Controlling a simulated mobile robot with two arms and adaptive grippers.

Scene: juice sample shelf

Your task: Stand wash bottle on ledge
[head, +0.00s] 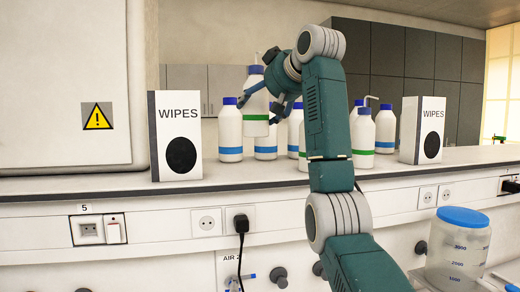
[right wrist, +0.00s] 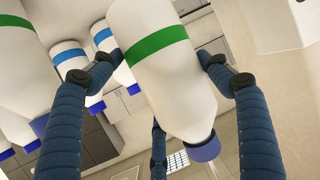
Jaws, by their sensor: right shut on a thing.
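A white wash bottle (head: 255,101) with a blue cap, a thin spout and a green band is held up among the bottles above the ledge (head: 240,182). Its base looks higher than those of the standing bottles. My right gripper (head: 260,104) is shut on its body. In the right wrist view the wash bottle (right wrist: 165,80) appears cap-down because of the camera's angle, with the fingers of the right gripper (right wrist: 160,62) on either side. My left gripper is not in view.
Blue-banded bottles (head: 230,140) stand beside and behind the held one. More bottles (head: 385,132) stand right of my arm, one with a bent spout (head: 363,138). A left wipes box (head: 175,115) and a right one (head: 411,140) flank them. A blue-lidded jar (head: 459,255) stands lower right.

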